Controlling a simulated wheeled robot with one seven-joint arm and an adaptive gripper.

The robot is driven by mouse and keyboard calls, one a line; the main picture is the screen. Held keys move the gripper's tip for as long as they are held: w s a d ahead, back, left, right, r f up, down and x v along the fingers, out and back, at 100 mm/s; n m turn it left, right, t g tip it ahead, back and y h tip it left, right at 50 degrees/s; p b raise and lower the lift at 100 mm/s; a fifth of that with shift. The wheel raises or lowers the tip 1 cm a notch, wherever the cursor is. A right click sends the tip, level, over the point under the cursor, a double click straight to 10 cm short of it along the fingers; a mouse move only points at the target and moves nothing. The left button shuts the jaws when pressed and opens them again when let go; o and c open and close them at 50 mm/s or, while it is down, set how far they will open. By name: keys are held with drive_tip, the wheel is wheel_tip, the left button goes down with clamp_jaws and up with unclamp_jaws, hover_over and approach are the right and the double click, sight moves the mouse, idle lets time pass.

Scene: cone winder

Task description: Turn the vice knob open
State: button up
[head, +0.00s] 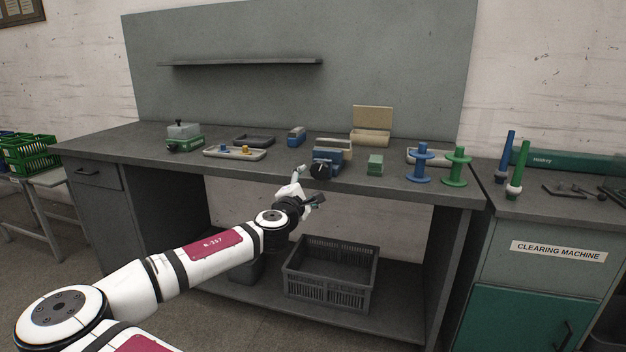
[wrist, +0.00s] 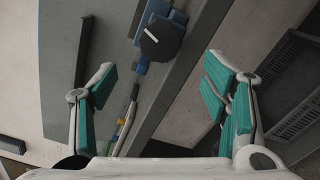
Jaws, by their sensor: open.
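The vice (head: 331,157) is blue and sits at the front edge of the grey workbench. Its black round knob (head: 320,170) faces the front. In the wrist view the knob (wrist: 160,39) shows a white line on its face and lies at the top, beyond my fingertips, with the blue vice body (wrist: 172,12) behind it. My gripper (head: 312,184) is just in front of and below the knob in the head view. In the wrist view my gripper (wrist: 160,80) is open, its teal-padded fingers wide apart, with nothing between them touching the pads.
On the workbench (head: 240,174) stand a tray (head: 235,154), a green block (head: 375,165), a blue spool (head: 420,163) and a green spool (head: 455,167). A dark crate (head: 330,277) is on the shelf below.

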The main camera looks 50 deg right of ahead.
drive_tip(key=shift+v, duration=1.55)
